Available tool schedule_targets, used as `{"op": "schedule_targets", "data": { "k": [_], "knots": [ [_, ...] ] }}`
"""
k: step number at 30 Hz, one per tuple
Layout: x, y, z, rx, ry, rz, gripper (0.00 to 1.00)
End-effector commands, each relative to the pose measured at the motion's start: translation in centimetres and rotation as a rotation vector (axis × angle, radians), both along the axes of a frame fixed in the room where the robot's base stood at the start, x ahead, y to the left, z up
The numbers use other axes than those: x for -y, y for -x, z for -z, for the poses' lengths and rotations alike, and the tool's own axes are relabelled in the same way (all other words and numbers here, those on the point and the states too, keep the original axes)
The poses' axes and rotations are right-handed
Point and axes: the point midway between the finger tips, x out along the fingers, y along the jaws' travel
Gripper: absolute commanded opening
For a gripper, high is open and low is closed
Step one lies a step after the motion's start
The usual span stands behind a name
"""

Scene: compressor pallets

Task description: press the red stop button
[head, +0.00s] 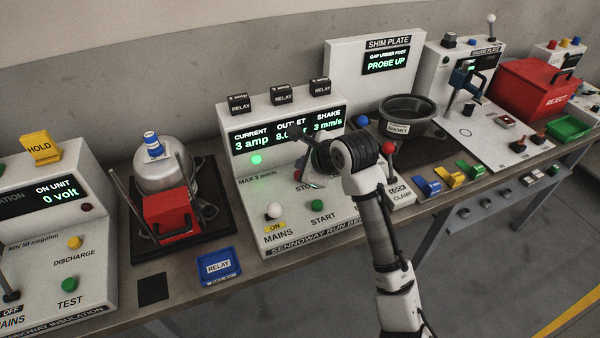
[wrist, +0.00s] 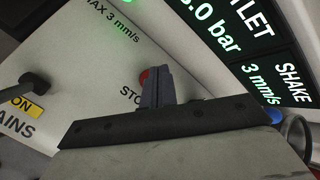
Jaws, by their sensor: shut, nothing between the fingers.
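The red stop button (wrist: 144,75) shows in the wrist view as a small red patch on the sloped white panel, beside the partly covered "STO" lettering. My gripper (wrist: 157,72) is shut and empty. Its dark fingers lie over the button and hide most of it. I cannot tell whether the fingertips touch it. In the head view my arm reaches over the run bench panel (head: 250,198) and largely hides the button. The green start button (head: 317,205) is in front of it.
The mains lever (head: 273,211), marked ON, stands left of the start button. The bench display (head: 290,130) reads 3 amp and 3 mm/s. A red-knobbed clamp lever (head: 389,148) and a dark bowl (head: 405,109) are close on the right. A blue relay tray (head: 220,267) lies front left.

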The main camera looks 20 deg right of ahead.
Motion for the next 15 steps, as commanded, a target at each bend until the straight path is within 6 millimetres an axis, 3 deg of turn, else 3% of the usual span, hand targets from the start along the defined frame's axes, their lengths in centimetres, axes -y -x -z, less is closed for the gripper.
{"op": "schedule_targets", "data": {
  "k": [15],
  "knots": [
    [-0.01, 0.0, 0.88, 0.0, -0.001, 0.0, 0.0]
  ]
}}
